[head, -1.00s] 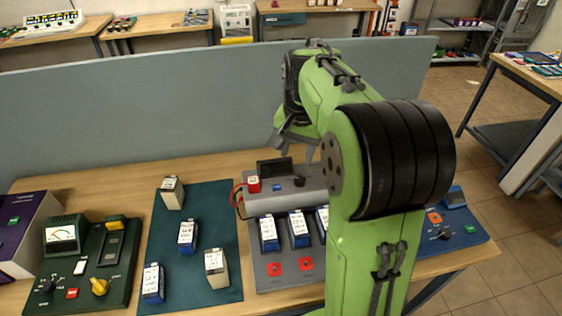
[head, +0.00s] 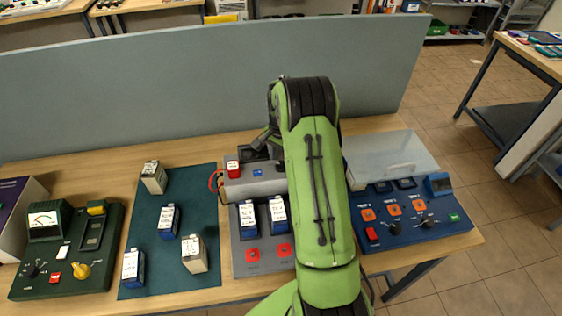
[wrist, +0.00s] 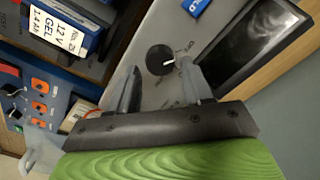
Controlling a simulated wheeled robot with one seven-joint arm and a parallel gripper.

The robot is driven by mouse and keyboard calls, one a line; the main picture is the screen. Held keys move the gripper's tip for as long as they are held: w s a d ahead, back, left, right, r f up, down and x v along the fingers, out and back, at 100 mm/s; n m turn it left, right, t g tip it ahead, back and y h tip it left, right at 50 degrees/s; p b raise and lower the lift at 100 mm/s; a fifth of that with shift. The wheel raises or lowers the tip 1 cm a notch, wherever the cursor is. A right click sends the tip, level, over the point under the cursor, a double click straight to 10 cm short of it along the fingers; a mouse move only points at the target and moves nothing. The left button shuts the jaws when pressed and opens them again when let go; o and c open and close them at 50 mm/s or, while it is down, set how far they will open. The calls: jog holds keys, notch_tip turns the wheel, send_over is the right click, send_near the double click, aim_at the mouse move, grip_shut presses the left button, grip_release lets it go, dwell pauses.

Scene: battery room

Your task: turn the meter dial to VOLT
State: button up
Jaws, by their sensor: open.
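The meter is a grey raised housing (wrist: 155,27) with a dark screen (wrist: 250,45) and a round black dial (wrist: 159,60) in the wrist view. The dial has a white pointer mark, and small printed labels lie around it, too blurred to read. My gripper (wrist: 158,72) is open, its two fingers on either side of the near side of the dial. I cannot tell whether they touch it. In the head view the grey housing (head: 258,188) is partly behind my arm, which hides the dial. Part of my gripper (head: 265,137) shows by the screen.
Blue-labelled batteries (head: 248,215) stand in the grey station's front. A blue panel (head: 400,228) with a clear cover is to the right. A teal mat (head: 145,230) with several batteries and a green panel (head: 112,260) lie left. A partition (head: 150,95) stands behind.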

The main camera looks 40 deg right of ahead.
aim_at(281, 166)
jog(key=shift+f, duration=1.25)
jog(key=c, duration=0.8)
jog(key=shift+m, duration=0.4)
jog(key=m+b, duration=0.2)
jog(key=m, duration=0.2)
jog(key=shift+m, duration=0.3)
jog(key=m+b, duration=0.1)
jog(key=m, duration=0.4)
jog(key=shift+b, duration=0.35)
jog(key=shift+m, duration=0.3)
jog(key=o, duration=0.8)
